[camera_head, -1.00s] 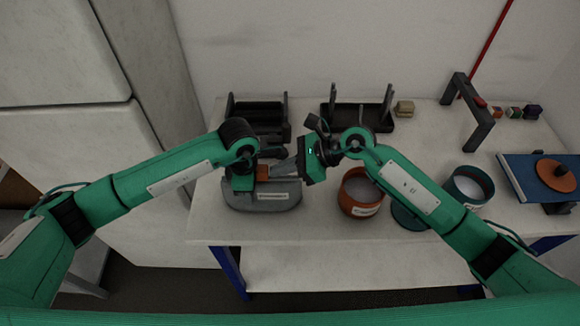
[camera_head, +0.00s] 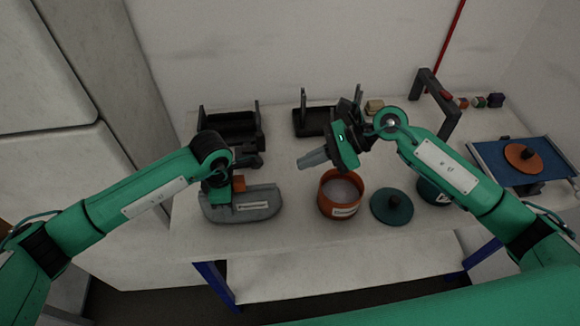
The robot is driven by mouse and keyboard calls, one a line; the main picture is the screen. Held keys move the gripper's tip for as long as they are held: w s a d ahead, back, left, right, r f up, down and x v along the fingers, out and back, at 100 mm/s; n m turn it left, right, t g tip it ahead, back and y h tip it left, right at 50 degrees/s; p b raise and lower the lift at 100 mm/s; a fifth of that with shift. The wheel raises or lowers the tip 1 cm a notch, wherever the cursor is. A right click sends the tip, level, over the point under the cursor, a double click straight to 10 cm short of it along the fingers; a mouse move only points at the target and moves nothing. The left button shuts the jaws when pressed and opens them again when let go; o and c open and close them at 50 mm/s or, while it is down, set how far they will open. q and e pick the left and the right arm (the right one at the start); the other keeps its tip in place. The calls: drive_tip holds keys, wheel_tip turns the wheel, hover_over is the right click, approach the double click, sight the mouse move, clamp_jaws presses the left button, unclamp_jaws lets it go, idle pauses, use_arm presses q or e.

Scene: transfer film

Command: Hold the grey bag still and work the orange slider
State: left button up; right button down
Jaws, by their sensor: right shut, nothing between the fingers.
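The grey bag (camera_head: 262,205) lies on the table at the left, with a white label on its front. The orange slider (camera_head: 239,184) shows at the top of the bag, near its middle. My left gripper (camera_head: 216,190) is down at the bag's left part, just left of the slider. Its fingers are hidden, so I cannot tell whether they grip the bag. My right gripper (camera_head: 308,161) is shut and empty. Its grey fingers point left, to the right of the bag and clear of the slider, above the back of the orange pot.
The orange pot (camera_head: 338,211) stands right of the bag, beside a dark green lid (camera_head: 391,206). Two black holders (camera_head: 230,125) stand behind. A dark arch (camera_head: 448,122), small blocks and a blue board (camera_head: 510,175) with an orange disc are at the right.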

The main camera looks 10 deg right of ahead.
idle(0.3)
use_arm(q)
drive_tip(key=o, duration=1.3)
drive_tip(key=shift+r, duration=0.1)
